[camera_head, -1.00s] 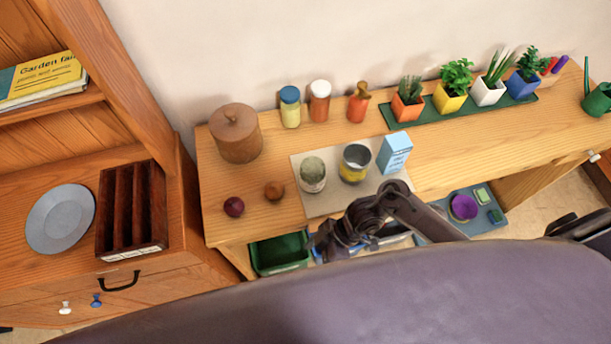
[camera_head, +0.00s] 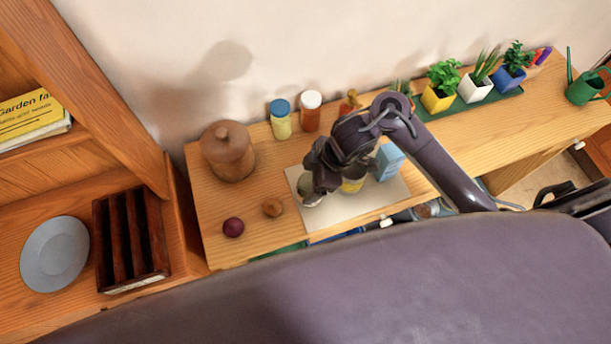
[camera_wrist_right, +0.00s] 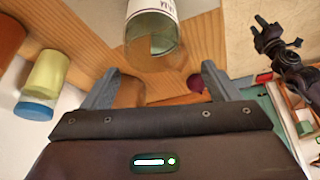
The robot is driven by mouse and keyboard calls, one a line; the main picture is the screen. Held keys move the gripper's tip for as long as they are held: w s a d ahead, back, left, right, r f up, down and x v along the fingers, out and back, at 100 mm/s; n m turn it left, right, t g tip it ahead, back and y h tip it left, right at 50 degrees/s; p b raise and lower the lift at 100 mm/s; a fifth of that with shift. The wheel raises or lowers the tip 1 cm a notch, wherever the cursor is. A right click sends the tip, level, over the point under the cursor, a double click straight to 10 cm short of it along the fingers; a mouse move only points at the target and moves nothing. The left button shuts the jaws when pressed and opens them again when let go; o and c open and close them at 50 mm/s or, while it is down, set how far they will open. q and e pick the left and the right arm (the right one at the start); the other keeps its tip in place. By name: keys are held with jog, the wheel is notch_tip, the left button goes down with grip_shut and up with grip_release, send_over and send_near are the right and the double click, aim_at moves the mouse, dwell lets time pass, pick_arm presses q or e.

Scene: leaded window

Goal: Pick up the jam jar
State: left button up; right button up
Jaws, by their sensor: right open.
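The jam jar appears to be the clear glass jar with a pale label (camera_wrist_right: 152,38) in the right wrist view; its label is only partly visible. In the head view the jar (camera_head: 308,188) stands at the left of a pale mat (camera_head: 378,196), partly hidden by my right gripper (camera_head: 320,180). In the right wrist view my right gripper (camera_wrist_right: 159,75) is open and empty, with the jar beyond its fingertips. A gripper that appears to be my left one (camera_wrist_right: 275,42) is small at the right of that view, and its jaw state is unclear. It is outside the head view.
A yellow can (camera_head: 353,184) and a light blue carton (camera_head: 389,161) stand right of the jar, close to my arm. A brown ball (camera_head: 272,207), a dark red ball (camera_head: 233,227) and a wooden canister (camera_head: 228,152) are to its left. Lidded jars (camera_head: 281,119) stand behind.

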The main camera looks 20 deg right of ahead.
aim_at(307, 188)
jog(key=f, duration=0.1)
jog(key=d+f, duration=0.1)
jog(key=f, duration=0.1)
jog(key=shift+s+f, duration=0.15)
jog(key=f, duration=0.1)
jog(key=a+f, duration=0.1)
jog(key=w+f, duration=0.1)
jog(key=shift+a+f+h, duration=0.15)
jog(key=shift+f+h, duration=0.05)
jog(key=shift+h, duration=0.1)
jog(key=shift+w+f, duration=0.1)
jog(key=shift+f, duration=0.35)
jog(key=c, duration=0.7)
pick_arm(q)
jog(key=shift+s+d+r, duration=0.15)
jog(key=shift+s+r, duration=0.05)
jog(key=shift+r, duration=0.1)
pick_arm(e)
jog(key=c, duration=0.5)
